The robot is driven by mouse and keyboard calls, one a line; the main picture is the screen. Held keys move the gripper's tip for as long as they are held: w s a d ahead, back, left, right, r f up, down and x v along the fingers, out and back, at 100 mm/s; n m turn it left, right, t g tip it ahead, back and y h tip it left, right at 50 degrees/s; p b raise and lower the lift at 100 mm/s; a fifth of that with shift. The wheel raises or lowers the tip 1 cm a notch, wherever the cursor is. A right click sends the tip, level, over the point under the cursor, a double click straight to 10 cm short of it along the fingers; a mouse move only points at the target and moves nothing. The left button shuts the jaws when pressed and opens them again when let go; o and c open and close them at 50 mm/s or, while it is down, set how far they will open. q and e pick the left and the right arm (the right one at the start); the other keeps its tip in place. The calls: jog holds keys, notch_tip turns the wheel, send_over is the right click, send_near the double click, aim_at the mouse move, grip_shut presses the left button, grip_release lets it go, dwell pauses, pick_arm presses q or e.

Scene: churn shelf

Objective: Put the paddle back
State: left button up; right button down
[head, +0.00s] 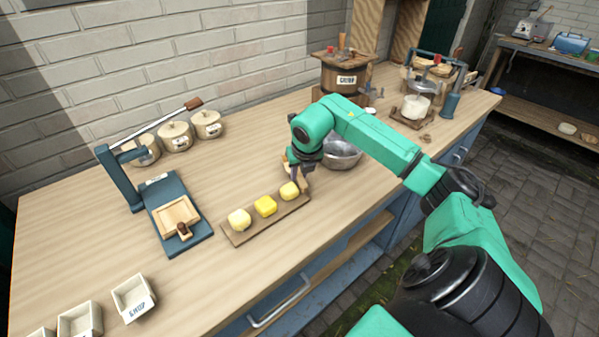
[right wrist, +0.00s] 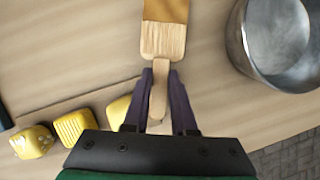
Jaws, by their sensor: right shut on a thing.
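In the right wrist view, the wooden paddle (right wrist: 163,40) has its narrow handle between the two dark fingers of my right gripper (right wrist: 160,76), which is shut on it. Its pale, wider part points away from the gripper, and a golden-brown section runs off the top edge. In the head view, my right gripper (head: 297,174) is just behind the right end of a wooden board (head: 237,237) with three yellow butter pieces. The paddle is mostly hidden there by the gripper and arm. My left gripper is not in view.
A metal bowl (head: 343,155) stands close to the right of my gripper. A wooden churn (head: 343,78) is behind it. A blue press (head: 172,190) and several lidded crocks (head: 176,137) stand left. White boxes (head: 133,297) lie front left.

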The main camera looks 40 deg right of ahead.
jog(key=shift+f, duration=0.3)
jog(key=c, duration=0.7)
grip_release()
jog(key=shift+r, duration=0.15)
jog(key=shift+r+p, duration=0.4)
jog(key=shift+r, duration=0.55)
jog(key=b+v, duration=0.1)
jog(key=v, duration=1)
jog(key=shift+s+a, duration=0.1)
jog(key=shift+s, duration=0.15)
